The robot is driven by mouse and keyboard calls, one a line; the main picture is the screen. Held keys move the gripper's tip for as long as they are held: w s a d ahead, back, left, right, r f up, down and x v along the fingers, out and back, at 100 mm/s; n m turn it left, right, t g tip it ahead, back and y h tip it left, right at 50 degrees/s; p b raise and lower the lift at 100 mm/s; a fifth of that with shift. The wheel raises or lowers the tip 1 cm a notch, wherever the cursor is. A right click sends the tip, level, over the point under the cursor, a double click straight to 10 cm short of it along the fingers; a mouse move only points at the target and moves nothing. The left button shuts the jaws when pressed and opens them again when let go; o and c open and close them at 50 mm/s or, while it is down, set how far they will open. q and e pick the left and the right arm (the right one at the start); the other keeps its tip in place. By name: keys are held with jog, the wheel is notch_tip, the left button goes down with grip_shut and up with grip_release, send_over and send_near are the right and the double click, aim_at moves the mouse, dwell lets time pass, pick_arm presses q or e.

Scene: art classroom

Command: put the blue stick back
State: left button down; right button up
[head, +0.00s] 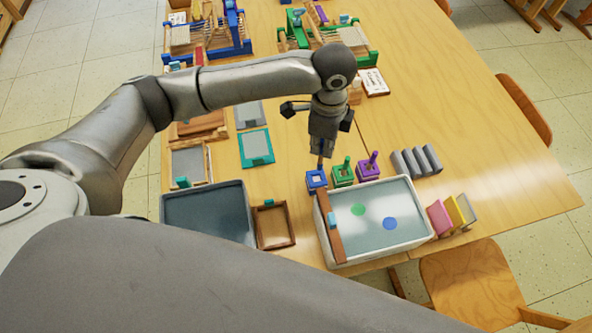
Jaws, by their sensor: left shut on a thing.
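My left gripper (321,155) points straight down over the row of small coloured blocks. It is shut on a thin stick (320,164), which I take for the blue stick, though its colour is hard to make out. The stick's lower end is just above or at the blue block (316,180); I cannot tell whether they touch. The blue block has a pale square on top. Beside it, the green block (342,175) and the purple block (369,168) each have a stick standing upright in them. My right gripper is out of view.
A white tub of water (428,231) with a green and a blue disc stands just in front, a wooden bar across it. A dark grey tray (207,190) is at left. Grey bars (415,160) lie at right. Looms (328,34) stand at the back. The right tabletop is clear.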

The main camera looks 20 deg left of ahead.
aim_at(318, 168)
pick_arm(q)
jog(key=shift+a+f, duration=0.25)
jog(key=shift+f, duration=0.1)
jog(key=f, duration=0.2)
jog(key=f+p, duration=0.1)
jog(key=f, duration=0.2)
jog(key=shift+s+d, duration=0.15)
jog(key=shift+d, duration=0.05)
jog(key=shift+f, duration=0.3)
notch_tip(318, 168, down, 4)
jog(key=shift+a+r, duration=0.1)
jog(key=shift+a, duration=0.05)
jog(key=c, duration=1.7)
grip_release()
jog(key=shift+o, duration=0.3)
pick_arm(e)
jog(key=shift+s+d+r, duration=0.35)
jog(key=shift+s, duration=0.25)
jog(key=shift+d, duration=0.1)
